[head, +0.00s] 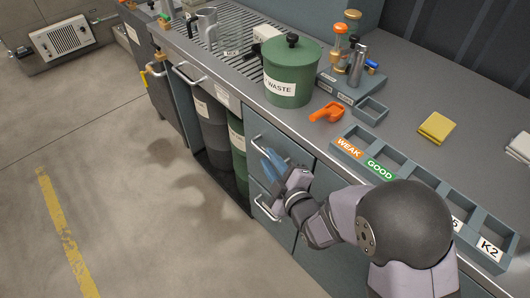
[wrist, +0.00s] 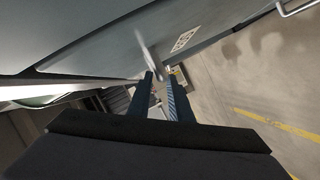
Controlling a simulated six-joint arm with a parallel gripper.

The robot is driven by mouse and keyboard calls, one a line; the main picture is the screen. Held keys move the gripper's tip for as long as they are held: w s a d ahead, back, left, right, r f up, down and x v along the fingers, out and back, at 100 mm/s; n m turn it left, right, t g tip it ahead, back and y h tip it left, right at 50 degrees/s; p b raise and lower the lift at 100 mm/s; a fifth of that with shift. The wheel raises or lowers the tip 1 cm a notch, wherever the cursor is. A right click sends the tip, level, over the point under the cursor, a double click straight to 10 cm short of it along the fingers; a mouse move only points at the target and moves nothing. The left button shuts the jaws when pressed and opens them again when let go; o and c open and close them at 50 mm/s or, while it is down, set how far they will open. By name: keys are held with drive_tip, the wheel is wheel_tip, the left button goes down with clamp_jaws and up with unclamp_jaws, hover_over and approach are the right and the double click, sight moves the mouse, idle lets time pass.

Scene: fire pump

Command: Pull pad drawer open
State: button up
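The upper drawer (head: 290,150) under the counter has a bar handle (head: 256,143), and its front looks flush with the cabinet. My gripper (head: 270,160) is at this handle, and its blue fingers hide part of it. In the wrist view my gripper's fingers (wrist: 163,88) are apart, with a gap between them. The handle (wrist: 146,46) runs from the drawer front toward that gap; I cannot tell whether the fingers touch it. A label (wrist: 185,39) on the front is too small to read.
A lower drawer handle (head: 266,209) sticks out below my gripper. Left of the drawers is an open bay with grey and green bins (head: 238,148). The counter holds a green WASTE pot (head: 291,70) and a labelled tray row (head: 410,175). The floor (head: 130,200) in front is clear.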

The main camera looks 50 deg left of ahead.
sight(267, 157)
drive_tip(key=shift+x, duration=1.9)
clamp_jaws()
